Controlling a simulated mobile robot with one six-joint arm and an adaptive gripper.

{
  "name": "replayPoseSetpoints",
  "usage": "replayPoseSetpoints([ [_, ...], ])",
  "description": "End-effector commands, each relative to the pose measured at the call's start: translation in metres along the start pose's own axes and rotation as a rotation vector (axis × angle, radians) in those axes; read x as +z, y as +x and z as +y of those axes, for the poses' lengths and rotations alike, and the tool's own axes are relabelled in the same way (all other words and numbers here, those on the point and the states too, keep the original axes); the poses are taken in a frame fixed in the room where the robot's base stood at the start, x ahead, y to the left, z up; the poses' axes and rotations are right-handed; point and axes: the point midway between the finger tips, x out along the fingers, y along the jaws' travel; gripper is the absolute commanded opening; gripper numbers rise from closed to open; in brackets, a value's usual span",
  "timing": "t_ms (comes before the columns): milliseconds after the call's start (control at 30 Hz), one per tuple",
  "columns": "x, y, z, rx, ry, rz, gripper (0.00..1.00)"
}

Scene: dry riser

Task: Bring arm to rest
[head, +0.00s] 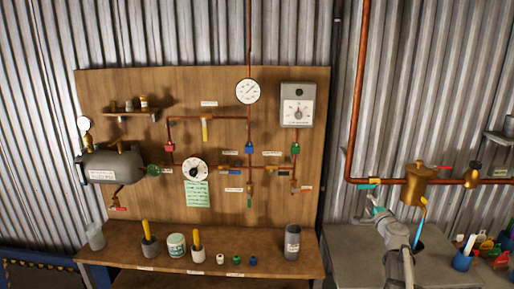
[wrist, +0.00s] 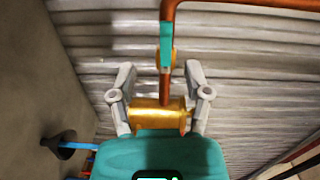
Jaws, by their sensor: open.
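My gripper (wrist: 160,72) is open in the wrist view, with its two grey fingers spread. Between and beyond them is a brass cylinder (wrist: 158,117) on a copper pipe (wrist: 166,80). A teal lever (wrist: 166,45) sits on that pipe. I cannot tell whether the fingers touch the brass. Nothing is seen held. In the head view my arm rises at the lower right, and my gripper (head: 379,212) is in front of and left of the brass vessel (head: 418,186). The teal lever (head: 368,186) shows just above it.
A wooden panel (head: 120,205) with gauges and pipes stands left, above a shelf (head: 210,262) with tools and pots. A grey table (head: 345,255) lies below my arm. Corrugated metal walls (head: 480,70) back everything.

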Motion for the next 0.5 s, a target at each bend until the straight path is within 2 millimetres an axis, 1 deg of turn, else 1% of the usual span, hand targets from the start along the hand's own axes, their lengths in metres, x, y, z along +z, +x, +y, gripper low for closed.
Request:
replayPoseSetpoints([
  [33,0.018,-0.002,0.003,0.016,-0.033,-0.041,0.63],
  [67,0.029,-0.002,0.005,0.027,-0.056,-0.067,0.63],
  [100,0.044,-0.003,0.008,0.045,-0.09,-0.108,0.63],
  [167,0.07,-0.006,0.014,0.076,-0.148,-0.175,0.63],
  [200,0.088,-0.009,0.019,0.099,-0.189,-0.224,0.63],
  [267,0.115,-0.015,0.029,0.139,-0.255,-0.299,0.63],
  [300,0.133,-0.02,0.035,0.167,-0.298,-0.351,0.63],
  [367,0.158,-0.029,0.046,0.212,-0.364,-0.428,0.63],
  [400,0.173,-0.036,0.054,0.243,-0.407,-0.478,0.63],
  [500,0.209,-0.055,0.074,0.326,-0.513,-0.6,0.63],
])
